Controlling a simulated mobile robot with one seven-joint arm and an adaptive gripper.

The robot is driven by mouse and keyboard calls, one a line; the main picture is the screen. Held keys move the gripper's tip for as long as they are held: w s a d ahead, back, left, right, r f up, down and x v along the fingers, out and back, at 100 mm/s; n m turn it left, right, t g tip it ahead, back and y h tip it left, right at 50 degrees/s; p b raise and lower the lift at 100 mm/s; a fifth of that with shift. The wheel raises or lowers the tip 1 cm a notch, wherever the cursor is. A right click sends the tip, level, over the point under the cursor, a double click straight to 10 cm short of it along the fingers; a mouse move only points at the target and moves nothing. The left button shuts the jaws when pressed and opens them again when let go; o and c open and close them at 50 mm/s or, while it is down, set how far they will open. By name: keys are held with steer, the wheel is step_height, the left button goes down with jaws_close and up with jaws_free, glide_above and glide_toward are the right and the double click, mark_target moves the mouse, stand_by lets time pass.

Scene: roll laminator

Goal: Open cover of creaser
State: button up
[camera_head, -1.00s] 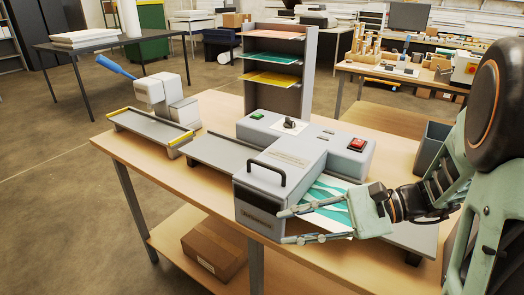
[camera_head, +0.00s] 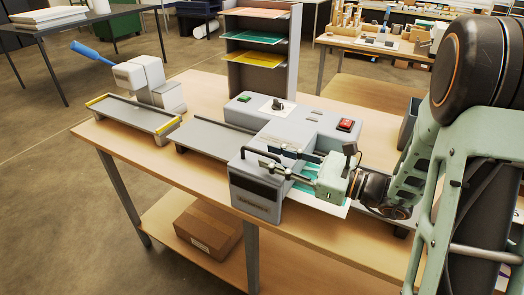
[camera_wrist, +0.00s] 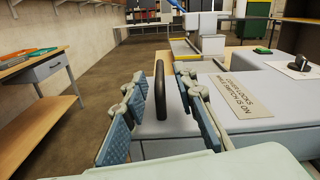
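The grey creaser (camera_head: 258,200) stands on the wooden table with its front cover down. A black arched handle (camera_head: 258,154) stands on the cover; it also shows in the wrist view (camera_wrist: 160,95). My gripper (camera_head: 275,164) is open just above the cover. In the wrist view its two blue-padded fingers (camera_wrist: 168,75) lie on either side of the handle, with a visible gap at each side. A label on the cover (camera_wrist: 240,97) says the cover locks while the switch is on. A black rotary knob (camera_head: 277,105) sits on top of the machine.
A green button (camera_head: 244,98) and a red switch (camera_head: 346,125) are on the machine's top. A feed tray (camera_head: 212,138) extends left, near a second device with a blue lever (camera_head: 92,55). A paper rack (camera_head: 256,65) stands behind. A box (camera_head: 208,228) lies on the lower shelf.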

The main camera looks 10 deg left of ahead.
steer(key=shift+x, duration=1.65)
jaws_close()
